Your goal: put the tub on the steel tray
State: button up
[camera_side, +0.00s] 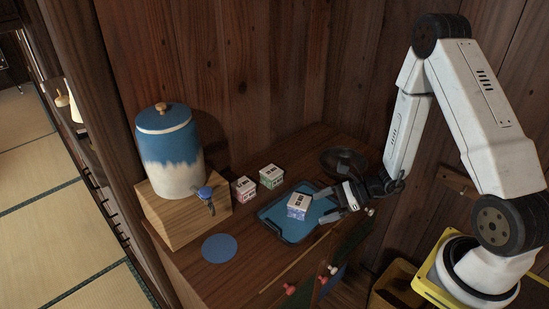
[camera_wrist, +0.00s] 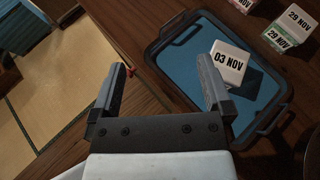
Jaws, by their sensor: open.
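A small white box-shaped tub (camera_side: 298,207) with a blue side sits on a blue tray with a dark raised rim and handles (camera_side: 267,213). In the wrist view the tub (camera_wrist: 228,65) has "03 NOV" on its top, and the tray (camera_wrist: 182,58) shows its blue floor. The tray looks blue rather than bare steel. My gripper (camera_side: 342,199) is open and empty, just right of the tub over the tray's right side.
A pink-marked tub (camera_side: 244,189) and a green-marked tub (camera_side: 271,177) stand behind the tray; the green one reads "29 NOV" (camera_wrist: 288,35). A dark round dish (camera_side: 345,161) lies behind my gripper. A blue-white dispenser (camera_side: 169,150) and blue disc (camera_side: 219,248) are left.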

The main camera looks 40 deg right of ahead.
jog(key=s+a+r+n+g+h, duration=0.3)
jog(key=s+a+r+n+g, duration=0.2)
jog(key=s+n+g, duration=0.6)
jog(key=w+d+r+n+t+h, duration=0.2)
jog(key=w+r+n+t+h, duration=0.3)
jog(key=n, duration=0.9)
jog(key=shift+d+r+h, duration=0.2)
jog(key=shift+r+h, duration=0.6)
jog(key=shift+r, duration=0.05)
